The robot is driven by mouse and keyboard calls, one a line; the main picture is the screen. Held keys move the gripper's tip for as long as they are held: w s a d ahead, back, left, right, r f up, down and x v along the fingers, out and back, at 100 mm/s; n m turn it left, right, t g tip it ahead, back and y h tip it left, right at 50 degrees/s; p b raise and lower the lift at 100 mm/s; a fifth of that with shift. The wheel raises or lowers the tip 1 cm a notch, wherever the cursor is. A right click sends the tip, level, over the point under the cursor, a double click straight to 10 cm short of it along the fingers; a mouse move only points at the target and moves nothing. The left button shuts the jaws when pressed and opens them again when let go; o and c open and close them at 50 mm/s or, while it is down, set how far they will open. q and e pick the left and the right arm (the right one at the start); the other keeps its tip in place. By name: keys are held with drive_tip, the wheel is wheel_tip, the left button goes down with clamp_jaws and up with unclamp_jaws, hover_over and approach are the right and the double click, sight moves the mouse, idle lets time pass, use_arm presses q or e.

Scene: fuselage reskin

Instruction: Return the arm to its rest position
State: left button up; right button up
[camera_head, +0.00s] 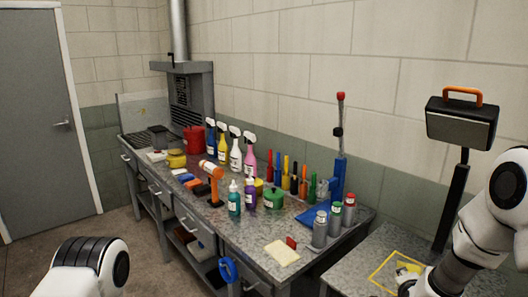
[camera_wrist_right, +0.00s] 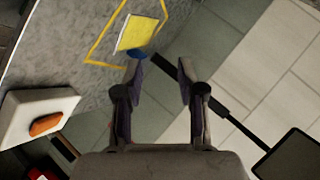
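My right arm comes in from the right edge of the head view and reaches down toward the near table (camera_head: 350,270). In the right wrist view my right gripper (camera_wrist_right: 160,68) has its two fingers well apart, with nothing between them. A yellow pad (camera_wrist_right: 136,33) lies inside a yellow square outline (camera_head: 381,270) on the grey speckled surface, beyond the left fingertip. A small blue piece is beside that fingertip. My left arm shows only as a white and black link at the lower left of the head view. My left gripper is out of view.
A long workbench (camera_head: 222,222) holds spray bottles, small bottles, coloured tools and cans. A dark panel with an orange handle (camera_head: 462,120) stands on a post beside my right arm. A white block with an orange piece (camera_wrist_right: 45,123) lies at the left in the wrist view.

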drive_tip(key=s+a+f+n+g+y+b, duration=0.1)
drive_tip(key=s+a+f+n+g, duration=0.2)
drive_tip(key=s+f, duration=0.6)
drive_tip(key=s+a+f+n+g+y+b, duration=0.1)
drive_tip(key=s+a+f+n+g+b, duration=0.15)
drive_tip(key=s+f, duration=0.65)
drive_tip(key=s+a+f+n+g+y, duration=0.1)
drive_tip(key=s+a+f+n+g, duration=0.2)
drive_tip(key=s+f, duration=0.65)
drive_tip(key=s+a+n+g+y, duration=0.1)
drive_tip(key=s+a+n+g, duration=0.1)
drive_tip(key=s+n, duration=0.5)
drive_tip(key=shift+s+a+n+y, duration=0.3)
drive_tip(key=shift+s+a+n, duration=0.05)
drive_tip(key=shift+s, duration=0.8)
drive_tip(key=shift+g, duration=0.25)
drive_tip(key=shift+r, duration=0.1)
